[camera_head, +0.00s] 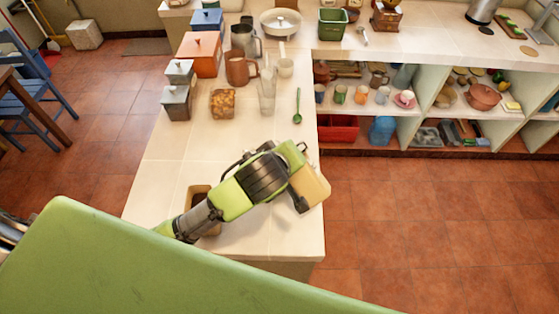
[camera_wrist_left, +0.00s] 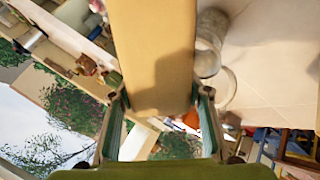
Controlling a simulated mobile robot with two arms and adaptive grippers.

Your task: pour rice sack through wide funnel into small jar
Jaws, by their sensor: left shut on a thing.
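My left gripper (camera_head: 301,190) reaches over the near end of the counter, at its right edge. It is shut on a plain tan block-like thing, which I take to be the rice sack (camera_head: 314,184). In the left wrist view the sack (camera_wrist_left: 155,50) stands between the two fingers (camera_wrist_left: 160,105). A pale, see-through round vessel (camera_wrist_left: 208,45) shows beside the sack there; I cannot tell whether it is the jar or the funnel. A tall clear glass vessel (camera_head: 267,92) stands mid-counter in the head view. I cannot make out the wide funnel for sure. My right gripper is not in view.
A brown open container (camera_head: 199,190) is partly hidden behind my left arm. A patterned amber block (camera_head: 222,103), a brown jug (camera_head: 238,69), lidded canisters (camera_head: 176,101) and a green spoon (camera_head: 297,107) lie farther back. The counter between them and my arm is clear.

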